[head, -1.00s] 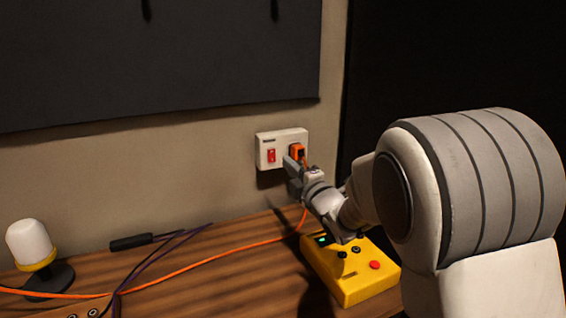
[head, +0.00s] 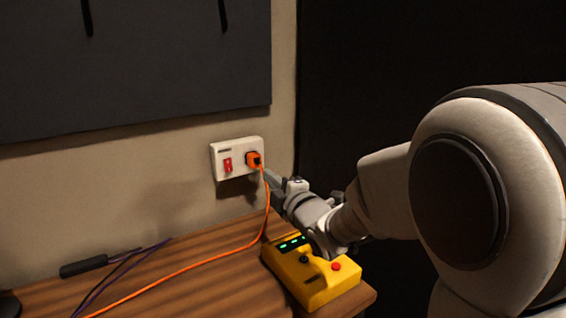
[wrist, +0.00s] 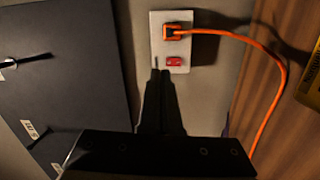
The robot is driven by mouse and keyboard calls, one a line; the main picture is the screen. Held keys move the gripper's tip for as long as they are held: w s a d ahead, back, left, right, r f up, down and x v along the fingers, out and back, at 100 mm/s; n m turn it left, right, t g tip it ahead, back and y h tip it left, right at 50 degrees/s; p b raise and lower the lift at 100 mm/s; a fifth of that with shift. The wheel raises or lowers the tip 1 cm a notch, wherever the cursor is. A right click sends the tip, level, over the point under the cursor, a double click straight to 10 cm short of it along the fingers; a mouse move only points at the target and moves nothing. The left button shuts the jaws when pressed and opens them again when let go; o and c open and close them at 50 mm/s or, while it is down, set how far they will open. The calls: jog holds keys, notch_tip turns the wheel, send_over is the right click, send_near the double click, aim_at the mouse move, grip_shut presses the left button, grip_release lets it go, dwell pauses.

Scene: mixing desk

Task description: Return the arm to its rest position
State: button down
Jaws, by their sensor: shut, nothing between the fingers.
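My gripper (head: 270,180) is shut and empty in the head view, just right of and below the wall socket and above the yellow box. In the wrist view my gripper (wrist: 161,74) shows its two dark fingers together, pointing toward the white wall socket (wrist: 186,58). The socket also shows in the head view (head: 238,171). An orange plug (head: 252,158) sits in its right side, apart from my fingers as far as I can tell. A red switch (head: 228,165) is on its left side.
An orange cable (head: 205,262) runs from the plug across the wooden desk (head: 195,290). A yellow box (head: 316,283) with lit green lights and a red button stands under my wrist. A dark panel (head: 130,65) hangs on the wall. A black-handled cable (head: 85,266) lies at left.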

jog(key=s+d+m+g+h, duration=0.4)
jog(key=s+d+m+h, duration=0.55)
jog(key=d+m, duration=0.6)
jog(key=s+d+f+m+g, duration=0.2)
jog(key=s, duration=0.6)
jog(key=s+d+f+m+g, duration=0.2)
jog(key=s+m, duration=0.1)
jog(key=s, duration=0.4)
jog(key=s+d+f+m+g, duration=0.2)
jog(key=s, duration=0.6)
notch_tip(320, 180, up, 14)
jog(key=p, duration=1.4)
jog(key=shift+w+a, duration=0.2)
jog(key=shift+a, duration=0.1)
